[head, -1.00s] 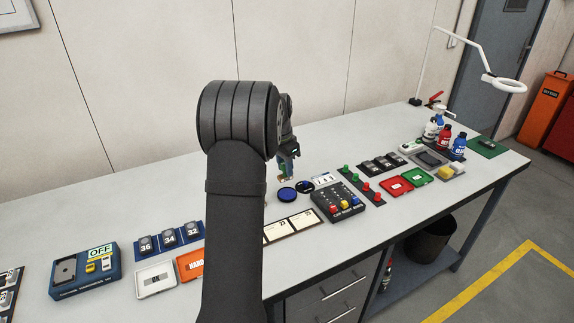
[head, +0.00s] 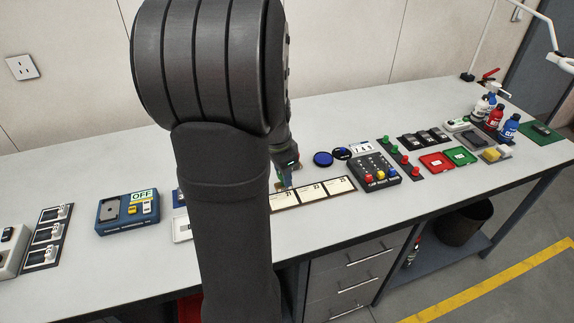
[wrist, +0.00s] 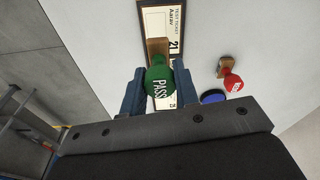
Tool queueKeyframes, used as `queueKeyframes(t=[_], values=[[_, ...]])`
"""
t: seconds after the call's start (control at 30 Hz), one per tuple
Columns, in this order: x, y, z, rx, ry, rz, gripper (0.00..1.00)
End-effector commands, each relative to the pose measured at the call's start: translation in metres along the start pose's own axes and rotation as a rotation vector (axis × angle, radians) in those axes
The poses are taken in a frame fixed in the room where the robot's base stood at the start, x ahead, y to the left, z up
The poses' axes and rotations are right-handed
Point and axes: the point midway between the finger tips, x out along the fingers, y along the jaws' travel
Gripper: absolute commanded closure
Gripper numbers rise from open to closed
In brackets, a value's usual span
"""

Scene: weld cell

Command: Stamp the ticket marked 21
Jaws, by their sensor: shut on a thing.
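My gripper (wrist: 157,88) is shut on a green-topped stamp (wrist: 158,80) marked PASS, with a wooden part showing past its head. In the head view my gripper (head: 287,180) is low over the left end of the ticket row. The ticket marked 21 (wrist: 174,20) lies in a dark-framed holder, partly covered by the stamp in the wrist view. The ticket also shows at the left of the row in the head view (head: 285,200). I cannot tell whether the stamp touches it. No mark shows on its visible part.
Tickets 22 (head: 312,193) and 23 (head: 338,186) lie to the right of it. A red-topped stamp (wrist: 231,82) and a blue pad (wrist: 213,97) are right of the gripper in the wrist view. A dark button box (head: 375,173) stands beyond the tickets. My arm hides part of the bench.

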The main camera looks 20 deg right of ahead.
Motion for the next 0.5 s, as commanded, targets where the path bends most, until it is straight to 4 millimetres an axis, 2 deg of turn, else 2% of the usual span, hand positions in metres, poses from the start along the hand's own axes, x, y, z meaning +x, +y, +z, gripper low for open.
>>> queueKeyframes(t=[0.3,0.5], values=[[0.034,0.000,0.004,0.001,-0.002,0.002,0.87],[0.046,0.000,0.005,0.000,-0.001,0.000,0.87]])
